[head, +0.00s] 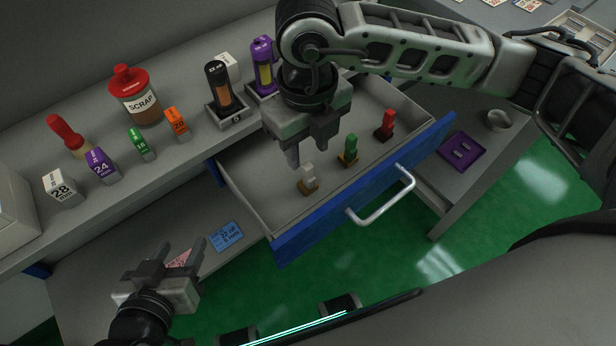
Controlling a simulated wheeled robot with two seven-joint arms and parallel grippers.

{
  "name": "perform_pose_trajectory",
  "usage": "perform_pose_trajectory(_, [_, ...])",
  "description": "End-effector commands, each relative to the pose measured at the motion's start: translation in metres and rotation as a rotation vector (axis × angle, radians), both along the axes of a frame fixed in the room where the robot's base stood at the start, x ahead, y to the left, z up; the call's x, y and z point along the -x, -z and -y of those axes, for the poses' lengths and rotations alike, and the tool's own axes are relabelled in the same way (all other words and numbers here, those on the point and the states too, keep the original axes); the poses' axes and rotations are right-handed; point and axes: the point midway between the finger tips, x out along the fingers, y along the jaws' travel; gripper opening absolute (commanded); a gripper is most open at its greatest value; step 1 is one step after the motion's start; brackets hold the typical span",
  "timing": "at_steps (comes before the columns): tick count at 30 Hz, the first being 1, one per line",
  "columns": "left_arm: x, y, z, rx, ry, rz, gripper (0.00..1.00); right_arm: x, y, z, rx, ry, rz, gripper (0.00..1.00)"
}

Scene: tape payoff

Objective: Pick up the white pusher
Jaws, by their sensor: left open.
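The white pusher (309,172) stands on a small brown base in the open blue-fronted drawer (272,211), nearest the drawer's left side. My right gripper (307,150) hangs over the drawer with its fingers apart, pointing down, just above the white pusher in the picture. Nothing shows between its fingers. I cannot tell its exact height over the pusher.
A green pusher (350,146) and a red pusher (387,121) stand farther right in the drawer. The drawer handle (387,200) sticks out in front. The shelf behind holds a red-lidded scrap jar (137,103), size blocks and cylinders in holders. A purple tray (462,152) lies right.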

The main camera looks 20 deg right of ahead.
Motion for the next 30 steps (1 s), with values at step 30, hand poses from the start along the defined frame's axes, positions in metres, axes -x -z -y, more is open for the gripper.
perform_pose_trajectory(30, [0.0,0.0,0.0,0.0,0.003,0.006,0.5,-0.004,0.083,0.002,-0.003,-0.003,-0.001,0.26])
